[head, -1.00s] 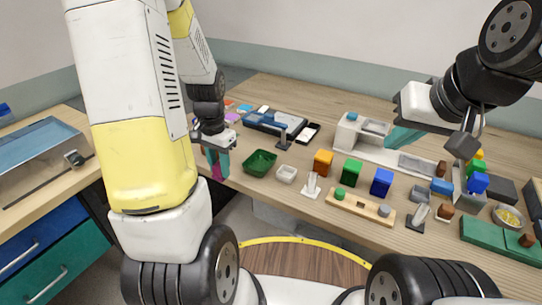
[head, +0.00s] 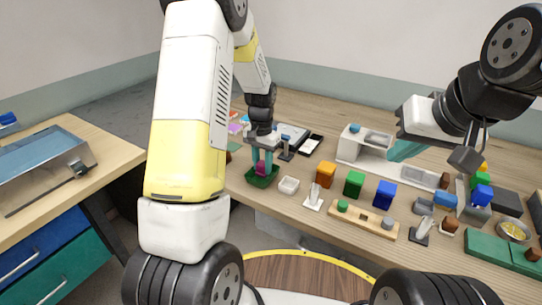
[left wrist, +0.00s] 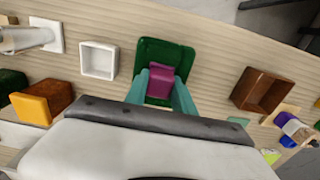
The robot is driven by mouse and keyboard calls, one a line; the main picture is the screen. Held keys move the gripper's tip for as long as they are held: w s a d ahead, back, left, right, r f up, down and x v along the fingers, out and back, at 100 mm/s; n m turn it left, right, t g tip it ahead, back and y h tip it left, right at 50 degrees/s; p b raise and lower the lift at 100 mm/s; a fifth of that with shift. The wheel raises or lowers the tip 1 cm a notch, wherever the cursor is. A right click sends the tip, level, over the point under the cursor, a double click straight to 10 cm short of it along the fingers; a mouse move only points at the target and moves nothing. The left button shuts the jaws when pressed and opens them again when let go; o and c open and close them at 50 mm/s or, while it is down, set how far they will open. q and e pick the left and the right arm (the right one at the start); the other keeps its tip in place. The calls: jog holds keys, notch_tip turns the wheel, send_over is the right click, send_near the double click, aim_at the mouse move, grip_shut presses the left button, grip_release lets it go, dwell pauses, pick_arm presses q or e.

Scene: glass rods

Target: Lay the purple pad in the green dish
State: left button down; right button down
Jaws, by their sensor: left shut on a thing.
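The purple pad (left wrist: 159,80) is between the teal fingers of my left gripper (left wrist: 160,95) in the left wrist view. In the head view my left gripper (head: 262,166) points down over the green dish (head: 262,182), shut on the purple pad (head: 261,168). The green dish (left wrist: 165,50) lies behind the pad in the left wrist view, and its near part is hidden by the fingers. I cannot tell whether the pad touches the dish floor. My right gripper (head: 400,150) is at the right above the table, its teal finger partly visible.
A small white dish (head: 289,186) stands just right of the green dish. Orange (head: 326,174), green (head: 354,183) and blue (head: 385,194) blocks stand further right, behind a wooden rack (head: 362,219). A brown open box (left wrist: 263,91) shows in the left wrist view.

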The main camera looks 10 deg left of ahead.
pick_arm(q)
jog(key=shift+f, duration=0.7)
jog(key=shift+f, duration=0.1)
jog(key=c, duration=1.3)
grip_release()
jog(key=shift+c, duration=0.2)
